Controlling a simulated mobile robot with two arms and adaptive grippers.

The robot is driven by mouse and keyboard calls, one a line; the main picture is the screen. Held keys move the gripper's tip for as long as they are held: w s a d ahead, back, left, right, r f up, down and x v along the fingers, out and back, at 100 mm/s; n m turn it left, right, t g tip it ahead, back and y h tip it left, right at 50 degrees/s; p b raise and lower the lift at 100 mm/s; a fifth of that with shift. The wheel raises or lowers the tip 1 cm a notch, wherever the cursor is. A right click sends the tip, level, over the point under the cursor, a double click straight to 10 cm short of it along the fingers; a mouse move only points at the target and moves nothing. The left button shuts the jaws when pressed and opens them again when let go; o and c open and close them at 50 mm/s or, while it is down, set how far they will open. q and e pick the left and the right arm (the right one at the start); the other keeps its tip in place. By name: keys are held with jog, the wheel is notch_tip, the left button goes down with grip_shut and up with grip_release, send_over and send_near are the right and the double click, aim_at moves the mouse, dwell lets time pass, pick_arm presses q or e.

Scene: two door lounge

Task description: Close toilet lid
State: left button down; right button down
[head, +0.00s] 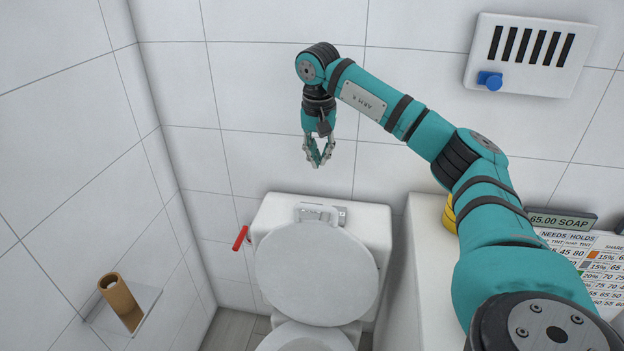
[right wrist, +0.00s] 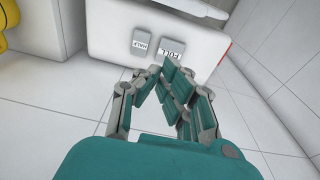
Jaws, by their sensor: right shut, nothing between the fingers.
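The toilet lid (head: 318,272) is a white rounded panel. It stands raised in front of the toilet tank (head: 375,222), above the bowl (head: 305,340), which shows only in part at the bottom edge. My right gripper (head: 319,163) hangs above the back of the tank, fingers down, apart from the lid. It is shut and empty; its fingers also show in the right wrist view (right wrist: 170,78), over the tank top and its two flush buttons. A white edge at the top of that view looks like the lid. My left gripper is not in view.
A red flush lever (head: 240,238) sticks out left of the tank. A cardboard roll (head: 120,300) stands on a holder on the left wall. A white counter (head: 425,240) with a yellow object and signs is at right. A vent box (head: 530,55) hangs above.

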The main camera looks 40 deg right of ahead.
notch_tip(320, 180, down, 9)
jog(key=s+a+p, duration=0.1)
jog(key=a+p, duration=0.1)
jog(key=shift+s+a+r, duration=0.2)
jog(key=shift+s, duration=0.15)
dwell(0.4)
